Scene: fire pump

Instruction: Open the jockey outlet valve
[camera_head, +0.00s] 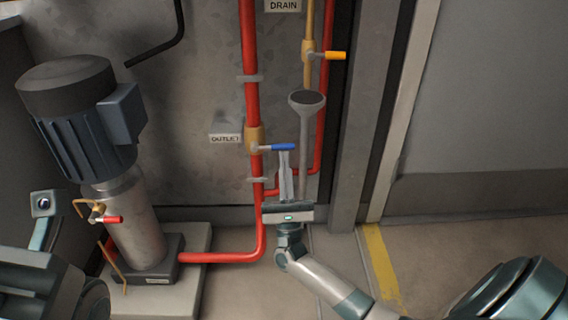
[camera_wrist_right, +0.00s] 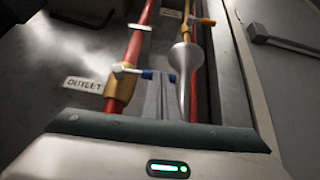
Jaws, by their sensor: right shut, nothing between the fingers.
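The outlet valve has a brass body (camera_head: 255,138) on the vertical red pipe, beside a plate reading OUTLET (camera_head: 226,138). Its blue lever (camera_head: 283,147) points right, across the pipe. In the right wrist view the blue lever (camera_wrist_right: 152,75) shows just past my fingers, with the brass body (camera_wrist_right: 121,82) to its left. My right gripper (camera_head: 286,160) is shut and empty, its fingertips at the blue lever, close below or touching it; I cannot tell which. My left arm comes in at the lower left of the head view, and its fingers do not show.
A jockey pump (camera_head: 85,125) with a red-handled valve (camera_head: 107,219) stands at left. A grey post (camera_head: 362,120) rises on the right.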

